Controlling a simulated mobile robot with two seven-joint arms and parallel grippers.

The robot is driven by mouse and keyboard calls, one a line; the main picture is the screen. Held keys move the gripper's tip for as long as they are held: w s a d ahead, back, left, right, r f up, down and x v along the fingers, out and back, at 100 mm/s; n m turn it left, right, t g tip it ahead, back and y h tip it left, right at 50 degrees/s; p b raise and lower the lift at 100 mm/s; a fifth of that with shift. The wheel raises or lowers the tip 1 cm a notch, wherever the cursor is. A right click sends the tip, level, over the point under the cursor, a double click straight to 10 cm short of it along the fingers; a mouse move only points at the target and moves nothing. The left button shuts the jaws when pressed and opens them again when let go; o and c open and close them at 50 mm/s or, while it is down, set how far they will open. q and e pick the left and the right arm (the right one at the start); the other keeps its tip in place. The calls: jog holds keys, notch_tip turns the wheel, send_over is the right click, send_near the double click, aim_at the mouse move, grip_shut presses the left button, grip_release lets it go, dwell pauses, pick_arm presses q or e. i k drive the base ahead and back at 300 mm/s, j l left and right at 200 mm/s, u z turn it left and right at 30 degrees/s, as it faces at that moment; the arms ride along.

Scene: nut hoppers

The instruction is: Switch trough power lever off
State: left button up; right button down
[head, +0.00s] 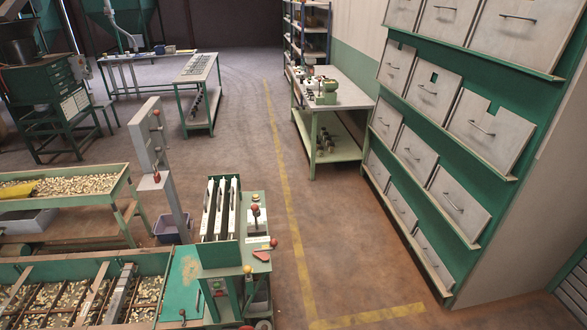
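A grey upright post (167,185) stands at the right end of the troughs, with a slotted panel (150,135) and red knobs (157,177) on it. A green machine (222,257) right of the front trough carries levers with red knobs, one upright (255,209) and one at its right edge (273,242). I cannot tell which of these is the trough power lever, or its position. The front trough (150,262) and the rear trough (117,184) hold nuts. Neither of my grippers shows.
A purple bin (168,229) stands on the floor behind the machine. Green drawer cabinets (455,150) line the right side. A workbench (333,150) and a long table (197,68) stand farther back. The floor (330,235) around the yellow line (283,180) is clear.

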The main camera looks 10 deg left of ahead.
aim_at(259, 253)
jog(key=i+l+u, duration=0.15)
jog(key=i+u, duration=0.25)
jog(key=i+l+u, duration=0.3)
jog(key=i+u, duration=0.15)
jog(key=i+l+u, duration=0.6)
jog(key=l+u, duration=0.25)
